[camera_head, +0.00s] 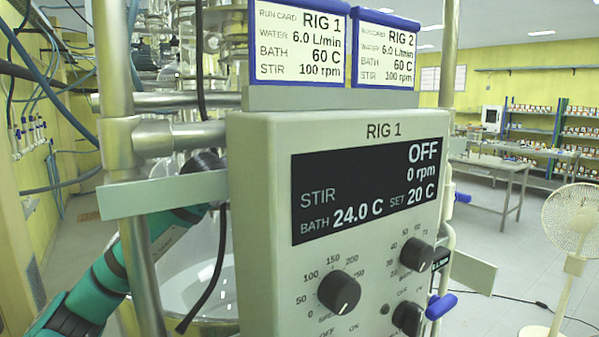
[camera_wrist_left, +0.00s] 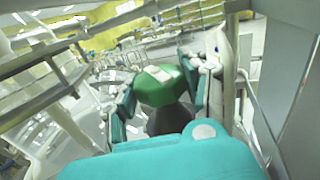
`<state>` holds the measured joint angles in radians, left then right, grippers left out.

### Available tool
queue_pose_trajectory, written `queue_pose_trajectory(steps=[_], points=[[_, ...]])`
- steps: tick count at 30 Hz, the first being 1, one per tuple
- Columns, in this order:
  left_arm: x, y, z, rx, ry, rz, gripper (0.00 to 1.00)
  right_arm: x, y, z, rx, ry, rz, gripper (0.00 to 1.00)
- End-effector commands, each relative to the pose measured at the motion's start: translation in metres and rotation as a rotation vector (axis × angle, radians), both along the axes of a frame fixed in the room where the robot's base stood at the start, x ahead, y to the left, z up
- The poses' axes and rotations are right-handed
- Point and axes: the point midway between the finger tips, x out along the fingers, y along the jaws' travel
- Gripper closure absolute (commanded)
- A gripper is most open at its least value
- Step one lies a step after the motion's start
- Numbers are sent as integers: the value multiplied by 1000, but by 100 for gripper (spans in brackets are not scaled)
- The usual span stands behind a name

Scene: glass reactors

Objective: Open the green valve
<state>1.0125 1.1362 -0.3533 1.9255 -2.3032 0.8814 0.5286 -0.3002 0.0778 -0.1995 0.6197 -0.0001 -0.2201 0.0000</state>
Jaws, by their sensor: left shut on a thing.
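The green valve (camera_wrist_left: 162,86) is a faceted green knob with a pale patch on top. In the left wrist view it sits between the two teal fingers of my left gripper (camera_wrist_left: 163,82), which is shut on it. In the head view my left arm comes in from the lower left and passes behind the metal post; the gripper's fingers and the green valve cannot be made out there. My right gripper is in neither view.
The RIG 1 control box (camera_head: 271,215) stands close in front, its display reading OFF and 0 rpm. Metal posts (camera_head: 117,110) and glassware (camera_head: 190,275) crowd the left. A white fan (camera_head: 570,225) stands at the right, with open floor beyond.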

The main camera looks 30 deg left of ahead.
Motion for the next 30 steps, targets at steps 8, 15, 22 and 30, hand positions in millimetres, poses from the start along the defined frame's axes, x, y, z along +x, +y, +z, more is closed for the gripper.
queue_pose_trajectory(steps=[8,15,22,30], points=[[0,-2,-1,-4,-3,136,87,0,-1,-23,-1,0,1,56],[0,-1,0,-3,-1,188,87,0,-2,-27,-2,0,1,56],[0,0,0,0,2,198,87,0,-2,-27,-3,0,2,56],[0,0,0,0,2,197,46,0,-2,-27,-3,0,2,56]])
